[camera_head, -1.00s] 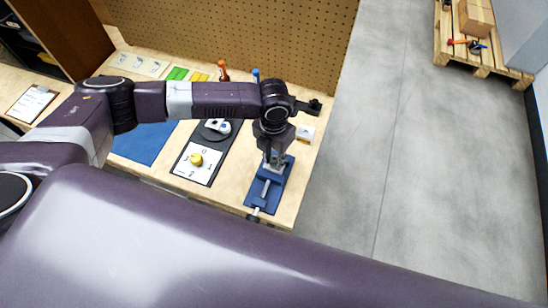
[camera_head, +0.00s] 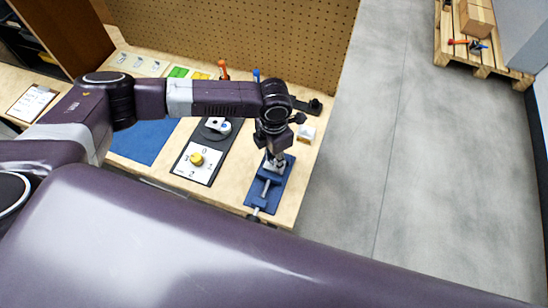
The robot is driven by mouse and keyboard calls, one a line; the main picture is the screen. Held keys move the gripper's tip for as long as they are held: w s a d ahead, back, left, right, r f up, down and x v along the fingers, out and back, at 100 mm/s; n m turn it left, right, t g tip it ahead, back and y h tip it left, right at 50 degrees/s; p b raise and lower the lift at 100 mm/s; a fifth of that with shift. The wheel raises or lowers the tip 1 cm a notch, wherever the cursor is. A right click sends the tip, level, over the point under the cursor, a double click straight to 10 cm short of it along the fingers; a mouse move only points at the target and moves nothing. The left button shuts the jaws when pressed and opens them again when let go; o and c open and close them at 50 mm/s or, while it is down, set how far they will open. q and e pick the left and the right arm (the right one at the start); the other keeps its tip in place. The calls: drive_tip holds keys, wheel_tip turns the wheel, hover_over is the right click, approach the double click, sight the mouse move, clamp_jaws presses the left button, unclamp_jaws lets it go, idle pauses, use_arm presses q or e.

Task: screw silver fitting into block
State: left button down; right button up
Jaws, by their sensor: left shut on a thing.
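My left gripper (camera_head: 273,160) points down over the blue vise (camera_head: 278,190) near the right end of the workbench. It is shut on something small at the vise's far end. The silver fitting and the block are too small and too covered by the gripper to make out clearly. A grey metal piece and the vise's screw handle (camera_head: 254,213) show on the near side. My right gripper is not in view; a large purple arm link of mine crosses the front.
Left of the vise lies a panel with a yellow knob (camera_head: 197,159) and a dark plate with a white-and-blue part (camera_head: 217,126). A blue mat (camera_head: 145,141) lies farther left. A pegboard (camera_head: 235,40) stands behind. The floor at right is clear up to a pallet (camera_head: 481,66).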

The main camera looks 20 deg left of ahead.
use_arm(q)
drive_tip(key=shift+s+f, duration=0.2)
drive_tip(key=shift+s, duration=0.05)
drive_tip(key=shift+m, duration=1.2)
drive_tip(key=b, duration=0.3)
drive_tip(key=shift+w+f+m, duration=0.15)
drive_tip(key=shift+w+m, duration=0.05)
drive_tip(key=shift+m, duration=0.2)
drive_tip(key=shift+m+b, duration=0.3)
drive_tip(key=shift+b, duration=0.95)
drive_tip(key=shift+s, duration=0.15)
drive_tip(key=shift+r, duration=0.2)
drive_tip(key=c, duration=1.6)
unclamp_jaws()
